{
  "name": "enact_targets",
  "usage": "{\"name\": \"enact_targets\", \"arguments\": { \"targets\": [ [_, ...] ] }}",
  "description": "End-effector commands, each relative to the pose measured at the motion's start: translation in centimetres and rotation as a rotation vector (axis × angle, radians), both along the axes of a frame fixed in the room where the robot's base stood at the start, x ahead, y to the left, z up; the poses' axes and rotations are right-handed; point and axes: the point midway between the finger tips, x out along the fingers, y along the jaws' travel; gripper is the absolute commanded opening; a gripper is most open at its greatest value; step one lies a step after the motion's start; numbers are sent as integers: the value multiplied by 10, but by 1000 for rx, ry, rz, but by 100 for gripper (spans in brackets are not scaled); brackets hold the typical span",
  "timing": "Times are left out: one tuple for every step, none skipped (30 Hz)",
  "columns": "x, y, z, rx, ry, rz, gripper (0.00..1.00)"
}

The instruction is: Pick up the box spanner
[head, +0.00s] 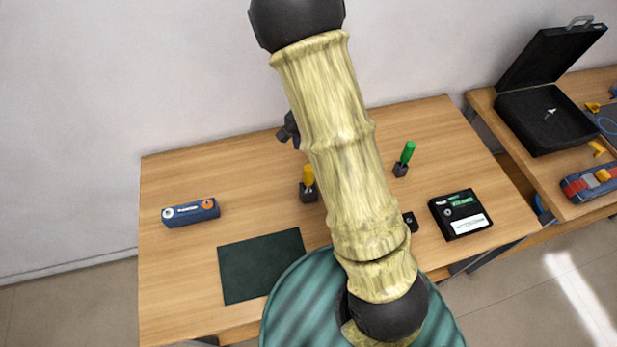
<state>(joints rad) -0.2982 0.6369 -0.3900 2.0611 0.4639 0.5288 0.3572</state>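I cannot pick out the box spanner for certain. A yellow-handled tool (308,176) stands upright in a small black block, just left of my arm. A green-handled tool (407,152) stands in another black block, right of my arm. A small dark piece (287,129) shows at the far side of the table, partly hidden behind my arm; I cannot tell what it is. My arm crosses the middle of the head view and hides part of the table. I cannot make out my gripper or its fingers.
The wooden table (180,260) holds a blue box (190,212), a dark green mat (262,265), a small black block (410,222) and a black case with green labels (460,213). An open black case (545,120) and a red-blue item (590,184) lie on the right table. The table's back left is clear.

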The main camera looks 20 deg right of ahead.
Motion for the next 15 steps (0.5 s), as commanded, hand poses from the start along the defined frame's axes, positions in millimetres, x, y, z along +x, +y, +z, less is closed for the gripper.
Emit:
{"name": "enact_targets", "arguments": {
  "targets": [
    [-1, 0, -8, 1, 5, -1, 54],
    [-1, 0, -13, 0, 4, -1, 54],
    [-1, -1, -20, 0, 4, -2, 54],
    [-1, 0, -25, 0, 4, -1, 54],
    [-1, 0, -29, 0, 4, -1, 54],
    [-1, -1, -35, 0, 4, -1, 54],
    [-1, 0, -40, 0, 4, -1, 54],
    [-1, 0, -45, 0, 4, -2, 54],
    [-1, 0, -51, -1, 4, -1, 54],
    [0, 0, -54, 1, 4, 0, 54],
    [0, 0, -58, 0, 3, -1, 54],
    [0, 0, -62, 1, 2, -2, 54],
    [0, 0, -64, 0, 1, -1, 54],
    [0, 0, -66, 1, 1, 0, 54],
    [0, 0, -68, 0, 0, 1, 54]
  ]
}}
